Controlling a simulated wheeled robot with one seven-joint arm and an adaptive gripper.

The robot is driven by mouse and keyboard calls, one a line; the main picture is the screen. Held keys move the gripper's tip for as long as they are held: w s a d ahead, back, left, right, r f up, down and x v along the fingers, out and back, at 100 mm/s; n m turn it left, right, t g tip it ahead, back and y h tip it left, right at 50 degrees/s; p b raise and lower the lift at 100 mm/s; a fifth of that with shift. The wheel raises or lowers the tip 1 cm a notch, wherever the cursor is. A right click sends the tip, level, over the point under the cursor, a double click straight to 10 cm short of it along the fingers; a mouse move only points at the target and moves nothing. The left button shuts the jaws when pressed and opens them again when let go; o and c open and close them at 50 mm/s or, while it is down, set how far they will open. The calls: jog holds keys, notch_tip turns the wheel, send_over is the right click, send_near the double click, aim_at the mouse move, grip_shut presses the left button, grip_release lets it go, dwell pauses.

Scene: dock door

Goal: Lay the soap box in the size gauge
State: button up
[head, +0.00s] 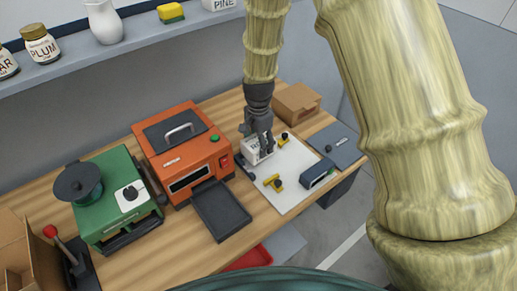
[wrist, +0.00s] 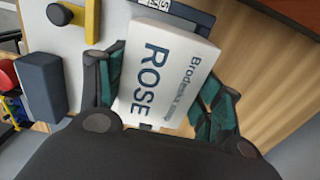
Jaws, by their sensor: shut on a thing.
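The soap box (head: 252,152) is white with dark blue lettering. In the wrist view it (wrist: 165,75) reads "ROSE" and lies between the two green-padded fingers. My gripper (head: 264,150) is shut on it over the left part of a white board. A dark blue piece with small white letter labels (wrist: 180,10), which looks like the size gauge, lies just beyond the box and is partly hidden by it. In the head view a dark piece (head: 245,168) beside the box seems to be the same thing. I cannot tell whether the box touches it.
The white board (head: 290,196) carries yellow clamps (head: 273,182) and a dark blue block (head: 318,174). An orange oven-like machine (head: 182,150) with a black tray (head: 221,209) stands left of it. A cardboard box (head: 297,103) is behind, a grey plate (head: 337,145) right.

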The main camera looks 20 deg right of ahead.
jog(key=shift+f, duration=0.2)
jog(key=shift+s+f+p, duration=0.5)
jog(key=shift+s+f, duration=0.15)
jog(key=shift+f, duration=0.2)
jog(key=shift+w+f, duration=0.45)
jog(key=shift+f, duration=0.3)
jog(key=shift+s+r, duration=0.15)
jog(key=shift+s, duration=0.1)
jog(key=shift+f, duration=0.2)
jog(key=o, duration=1.5)
jog(key=shift+w, duration=0.1)
jog(key=shift+c, duration=0.2)
jog(key=shift+r, duration=0.2)
